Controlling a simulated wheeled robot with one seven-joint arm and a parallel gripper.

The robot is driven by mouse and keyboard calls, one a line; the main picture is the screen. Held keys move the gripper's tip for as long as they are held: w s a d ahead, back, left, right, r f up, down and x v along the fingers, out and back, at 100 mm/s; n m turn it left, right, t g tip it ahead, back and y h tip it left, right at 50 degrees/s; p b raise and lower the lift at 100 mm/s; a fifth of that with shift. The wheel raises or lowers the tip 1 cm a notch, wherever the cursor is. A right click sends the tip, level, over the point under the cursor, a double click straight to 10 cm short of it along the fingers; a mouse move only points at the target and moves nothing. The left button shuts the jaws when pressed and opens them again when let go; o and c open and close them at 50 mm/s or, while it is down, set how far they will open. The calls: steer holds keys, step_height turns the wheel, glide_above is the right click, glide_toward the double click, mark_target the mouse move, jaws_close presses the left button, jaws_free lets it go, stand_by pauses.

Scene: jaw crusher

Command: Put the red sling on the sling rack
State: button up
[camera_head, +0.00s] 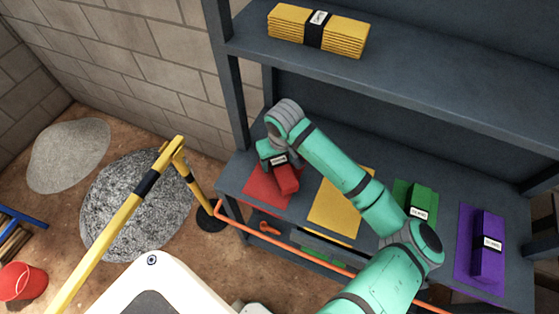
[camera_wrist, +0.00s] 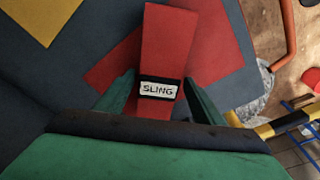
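The red sling (camera_head: 288,181) is a folded red bundle with a black band and a white "SLING" label. It is over the red mat (camera_head: 262,187) at the left end of the grey sling rack (camera_head: 326,150). I cannot tell whether it touches the mat. In the wrist view the red sling (camera_wrist: 168,45) lies at an angle to the red mat (camera_wrist: 214,50). My gripper (camera_head: 279,160) is at the sling's banded part. In the wrist view my gripper (camera_wrist: 160,88) has one finger against each side of the sling.
The yellow mat (camera_head: 334,208) is bare. A green sling (camera_head: 419,204) and a purple sling (camera_head: 488,246) lie on their mats to the right. An orange rail (camera_head: 285,245) runs along the front, and a yellow-black barrier (camera_head: 130,205) stands left.

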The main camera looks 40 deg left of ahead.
mark_target(281, 166)
steer(key=shift+r, duration=0.1)
step_height(281, 166, up, 12)
steer(key=d, duration=0.1)
steer(key=shift+s+d, duration=0.35)
steer(key=shift+s, duration=0.05)
stand_by(0.7)
